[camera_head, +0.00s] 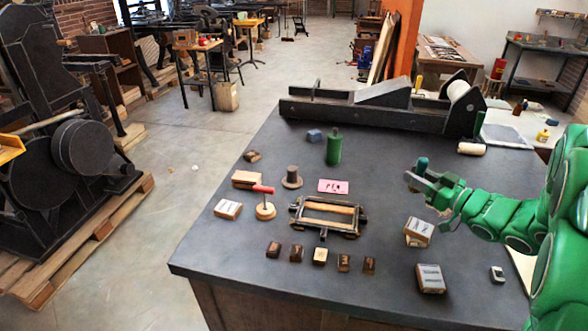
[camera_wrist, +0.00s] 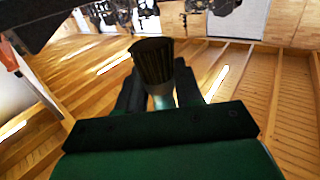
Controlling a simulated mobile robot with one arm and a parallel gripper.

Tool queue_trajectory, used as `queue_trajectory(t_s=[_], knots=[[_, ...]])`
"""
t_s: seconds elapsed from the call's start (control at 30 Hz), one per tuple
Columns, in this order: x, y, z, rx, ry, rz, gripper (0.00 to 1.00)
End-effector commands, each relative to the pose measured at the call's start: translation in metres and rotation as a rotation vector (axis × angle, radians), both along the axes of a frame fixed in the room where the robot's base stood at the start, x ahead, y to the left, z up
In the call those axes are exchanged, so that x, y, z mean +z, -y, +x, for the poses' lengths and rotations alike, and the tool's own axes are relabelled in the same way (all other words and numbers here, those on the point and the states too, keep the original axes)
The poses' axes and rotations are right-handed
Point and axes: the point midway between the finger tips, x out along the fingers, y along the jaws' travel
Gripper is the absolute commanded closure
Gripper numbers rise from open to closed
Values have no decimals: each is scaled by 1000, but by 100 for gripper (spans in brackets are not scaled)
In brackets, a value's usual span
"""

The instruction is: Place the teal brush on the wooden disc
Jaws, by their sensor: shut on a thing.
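My gripper (camera_head: 420,182) is shut on the teal brush (camera_head: 421,164), held above the right part of the dark table. In the wrist view the brush (camera_wrist: 153,62) shows dark bristles, a pale ferrule and a bit of teal handle between the fingers (camera_wrist: 162,98). A pale wooden disc (camera_head: 265,211) on the table's left part has a red-handled tool standing on it. Another round wooden base (camera_head: 291,183) behind it carries a dark cylinder. I cannot tell which of the two is the task's disc. Both are well left of my gripper.
A small wooden frame (camera_head: 327,217), pink card (camera_head: 333,186) and green bottle (camera_head: 333,147) stand mid-table. Several small blocks (camera_head: 320,256) line the front. Boxes (camera_head: 430,278) lie at right. A long dark press (camera_head: 380,107) fills the back edge. Bare table lies left of the gripper.

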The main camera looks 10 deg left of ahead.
Motion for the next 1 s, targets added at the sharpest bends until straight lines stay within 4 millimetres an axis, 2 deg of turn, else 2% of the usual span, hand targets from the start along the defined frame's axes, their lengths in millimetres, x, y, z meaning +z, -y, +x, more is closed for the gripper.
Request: queue_trajectory(t_s=[0.03, 0.47, 0.8, 1.0], knots=[[3, -17, 4, 27, 2, -2, 97], [26, -146, 19, 208, 2, 0, 97], [45, -252, 10, 352, -1, -2, 97], [53, -293, 2, 407, -2, -1, 97]])
